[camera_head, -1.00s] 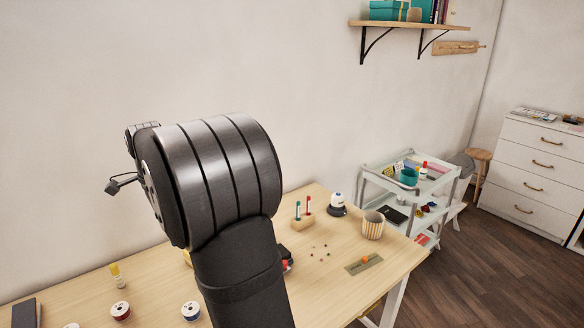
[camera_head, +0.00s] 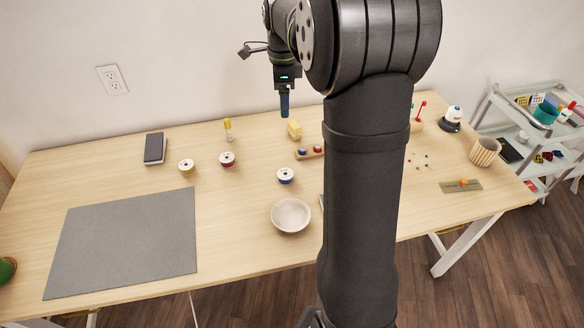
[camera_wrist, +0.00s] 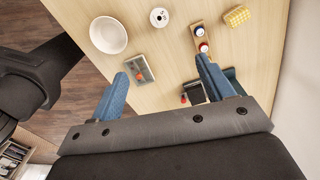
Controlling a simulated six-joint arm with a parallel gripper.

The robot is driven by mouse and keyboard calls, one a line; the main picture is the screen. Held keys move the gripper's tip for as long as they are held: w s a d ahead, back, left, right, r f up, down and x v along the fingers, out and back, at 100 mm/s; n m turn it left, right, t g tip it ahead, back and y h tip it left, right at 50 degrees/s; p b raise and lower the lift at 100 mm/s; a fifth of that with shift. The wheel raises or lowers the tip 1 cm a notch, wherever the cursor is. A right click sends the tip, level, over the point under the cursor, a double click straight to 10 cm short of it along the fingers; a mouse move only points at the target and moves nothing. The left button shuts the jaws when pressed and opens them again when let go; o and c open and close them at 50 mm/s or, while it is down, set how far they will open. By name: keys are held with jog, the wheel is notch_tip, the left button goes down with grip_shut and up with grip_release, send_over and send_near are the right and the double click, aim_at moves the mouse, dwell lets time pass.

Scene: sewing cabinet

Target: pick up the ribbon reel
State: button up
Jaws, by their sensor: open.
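Three ribbon reels lie flat on the table in the head view: one yellow (camera_head: 187,167), one red (camera_head: 227,160) and one blue (camera_head: 285,176). I cannot tell which one the task means. My gripper (camera_head: 285,112) hangs above the back of the table, with its blue fingers pointing down. In the wrist view my gripper (camera_wrist: 162,70) has its two blue fingers wide apart with nothing held between them. One white-topped reel (camera_wrist: 159,17) shows beyond the fingertips, near the top edge, apart from them.
A white bowl (camera_head: 291,216), a yellow block (camera_head: 294,130), a wooden holder (camera_head: 316,153), a dark case (camera_head: 155,148) and a yellow-topped bottle (camera_head: 228,130) stand around the reels. A grey mat (camera_head: 125,240) lies left. My arm hides part of the table.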

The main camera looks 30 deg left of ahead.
notch_tip(320, 180, down, 11)
jog(key=m, duration=0.7)
send_over(285, 171)
jog(key=s+d, duration=0.1)
notch_tip(285, 171, down, 11)
jog(key=shift+a+f, duration=0.1)
jog(key=shift+f, duration=2.95)
jog(key=c, duration=1)
